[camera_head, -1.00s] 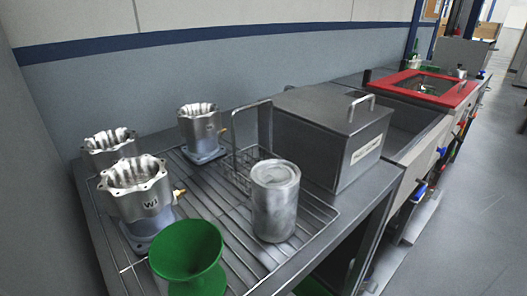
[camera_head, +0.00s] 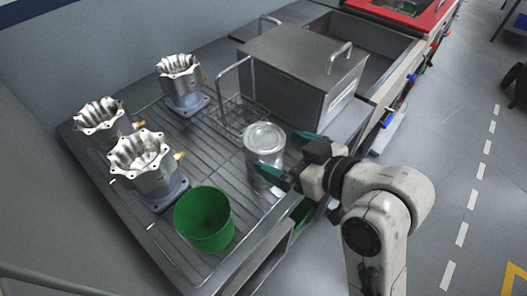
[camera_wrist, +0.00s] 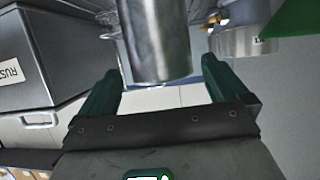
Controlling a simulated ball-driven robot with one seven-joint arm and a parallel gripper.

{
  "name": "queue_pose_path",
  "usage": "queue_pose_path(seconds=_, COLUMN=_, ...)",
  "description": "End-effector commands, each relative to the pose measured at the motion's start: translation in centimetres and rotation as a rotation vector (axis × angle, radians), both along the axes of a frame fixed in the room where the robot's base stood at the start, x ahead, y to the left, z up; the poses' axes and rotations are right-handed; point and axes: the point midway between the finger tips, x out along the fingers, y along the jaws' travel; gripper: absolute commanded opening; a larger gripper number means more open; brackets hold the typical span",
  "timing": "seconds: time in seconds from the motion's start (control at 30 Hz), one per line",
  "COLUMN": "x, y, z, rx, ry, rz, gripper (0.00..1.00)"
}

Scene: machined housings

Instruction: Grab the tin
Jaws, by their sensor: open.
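The tin (camera_head: 264,150) is a plain silver can standing upright on the wire rack (camera_head: 222,160) in the head view. My gripper (camera_head: 286,157) has come in from the right, with its green fingers open at the tin's right side. One finger overlaps the front of the tin in the picture and the other is behind it to the right. In the wrist view the tin (camera_wrist: 158,40) hangs into the picture from the top, between and ahead of the fingertips of my open gripper (camera_wrist: 162,72). I see no finger touching it.
A green cup (camera_head: 204,218) stands left of the tin, near the front edge. Several machined housings (camera_head: 146,165) stand on the left. A wire basket (camera_head: 236,118) is behind the tin. A grey lidded box (camera_head: 300,70) stands behind and right. Floor lies open on the right.

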Motion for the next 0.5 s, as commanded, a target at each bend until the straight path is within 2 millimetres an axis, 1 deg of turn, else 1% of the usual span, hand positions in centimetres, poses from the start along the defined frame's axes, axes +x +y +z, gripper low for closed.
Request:
queue_pose_path(seconds=0.03, x=0.3, y=0.4, z=-0.2, rx=0.0, ry=0.001, rz=0.002, gripper=1.0)
queue_pose_path(seconds=0.23, x=1.2, y=1.2, z=-0.7, rx=-0.001, ry=0.002, rz=0.002, gripper=1.0)
queue_pose_path(seconds=0.5, x=3.8, y=3.4, z=-2.1, rx=0.001, ry=0.002, rz=0.001, gripper=1.0)
